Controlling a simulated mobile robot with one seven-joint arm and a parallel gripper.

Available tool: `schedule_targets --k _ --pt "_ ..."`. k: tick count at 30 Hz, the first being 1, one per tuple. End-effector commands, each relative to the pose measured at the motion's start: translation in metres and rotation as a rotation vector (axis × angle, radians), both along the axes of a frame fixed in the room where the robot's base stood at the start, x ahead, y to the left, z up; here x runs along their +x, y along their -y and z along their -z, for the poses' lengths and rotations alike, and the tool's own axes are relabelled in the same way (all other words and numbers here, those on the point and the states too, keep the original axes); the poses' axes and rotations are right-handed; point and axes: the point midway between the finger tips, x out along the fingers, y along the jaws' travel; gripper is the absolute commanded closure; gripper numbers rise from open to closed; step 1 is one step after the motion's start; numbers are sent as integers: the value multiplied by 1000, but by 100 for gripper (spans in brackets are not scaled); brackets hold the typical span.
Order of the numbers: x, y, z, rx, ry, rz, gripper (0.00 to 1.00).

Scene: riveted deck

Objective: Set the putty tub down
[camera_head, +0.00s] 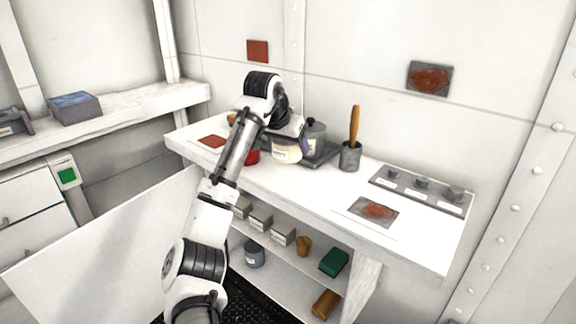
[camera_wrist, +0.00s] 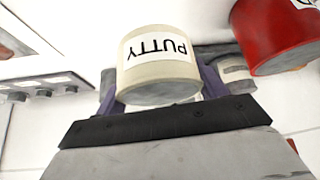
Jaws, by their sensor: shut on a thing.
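The putty tub (camera_head: 286,152) is cream with a white label, held over or at the back of the white workbench (camera_head: 330,185). In the wrist view the putty tub (camera_wrist: 158,68) fills the middle, with its "PUTTY" lettering upside down. My gripper (camera_wrist: 160,85) is shut on it, with a purple finger on each side. In the head view my gripper (camera_head: 287,138) is partly hidden by my arm. I cannot tell whether the tub touches the surface below.
A red tub (camera_wrist: 280,35) stands close beside; my arm mostly hides it in the head view (camera_head: 252,157). A grey lidded pot (camera_head: 315,135) on a dark tray and a brush holder (camera_head: 350,156) stand right of the putty tub. A knob panel (camera_head: 424,190) lies further right.

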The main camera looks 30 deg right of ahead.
Motion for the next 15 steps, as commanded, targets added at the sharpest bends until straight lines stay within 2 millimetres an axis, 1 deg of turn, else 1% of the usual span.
schedule_targets --k 1,3,8,10,15 --pt "0 -1 8 0 0 0 61" --pt "0 0 16 -1 1 0 61" --pt "0 0 26 -1 2 -1 61" --pt "0 0 33 0 0 0 61" --pt "0 0 59 0 0 0 61"
